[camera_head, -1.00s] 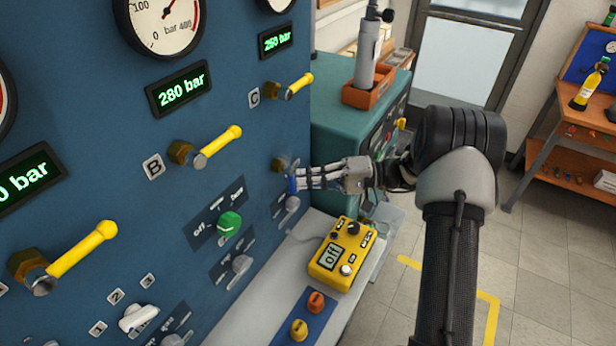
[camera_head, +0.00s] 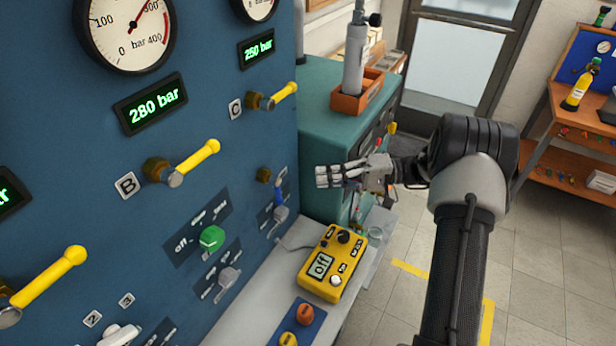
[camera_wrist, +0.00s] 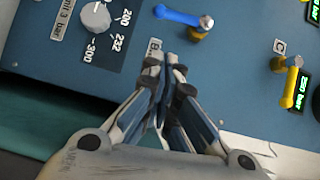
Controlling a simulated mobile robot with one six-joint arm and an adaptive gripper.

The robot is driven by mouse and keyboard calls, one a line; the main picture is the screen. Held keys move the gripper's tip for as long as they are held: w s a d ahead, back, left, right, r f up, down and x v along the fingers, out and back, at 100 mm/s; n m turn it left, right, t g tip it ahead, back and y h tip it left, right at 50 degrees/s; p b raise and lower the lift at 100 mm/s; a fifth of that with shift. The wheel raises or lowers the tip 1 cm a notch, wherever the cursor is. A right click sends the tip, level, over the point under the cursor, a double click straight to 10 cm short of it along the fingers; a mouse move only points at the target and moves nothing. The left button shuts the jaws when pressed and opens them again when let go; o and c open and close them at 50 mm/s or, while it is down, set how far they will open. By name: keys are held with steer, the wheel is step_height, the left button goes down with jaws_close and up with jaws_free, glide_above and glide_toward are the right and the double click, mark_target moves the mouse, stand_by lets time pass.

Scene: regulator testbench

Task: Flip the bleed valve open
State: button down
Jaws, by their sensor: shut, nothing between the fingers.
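The bleed valve has a blue lever (camera_head: 278,187) on a brass body (camera_head: 264,175), low at the far right end of the blue panel. The lever points down toward a grey knob. In the wrist view the blue lever (camera_wrist: 178,15) shows at the top, with its brass body (camera_wrist: 197,33) at its right end. My gripper (camera_head: 321,177) is to the right of the lever, off the panel, with a visible gap to it. In the wrist view my gripper (camera_wrist: 163,68) has its fingertips together and empty, below the lever in the picture.
Yellow-handled valve C (camera_head: 272,97) is above the bleed valve, and valve B (camera_head: 185,164) is to its left. A grey knob (camera_head: 280,213) is just below it. A yellow meter (camera_head: 333,263) lies on the ledge. A teal cabinet (camera_head: 318,130) stands behind my gripper.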

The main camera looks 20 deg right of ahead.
steer(key=shift+p+v, duration=0.35)
steer(key=shift+v, duration=2)
steer(key=shift+f, duration=0.1)
steer(key=s+a+r+g+h, duration=0.4)
steer(key=s+a+r+h, duration=0.45)
steer(key=s+a, duration=0.35)
steer(key=s+d+r+n+t+h, duration=0.1)
steer(key=s+t+h, duration=0.4)
steer(key=s, duration=1.2)
steer(key=d+r+h, duration=0.1)
steer(key=h, duration=0.2)
steer(key=shift+s+h, duration=0.1)
steer(key=shift+h, duration=0.15)
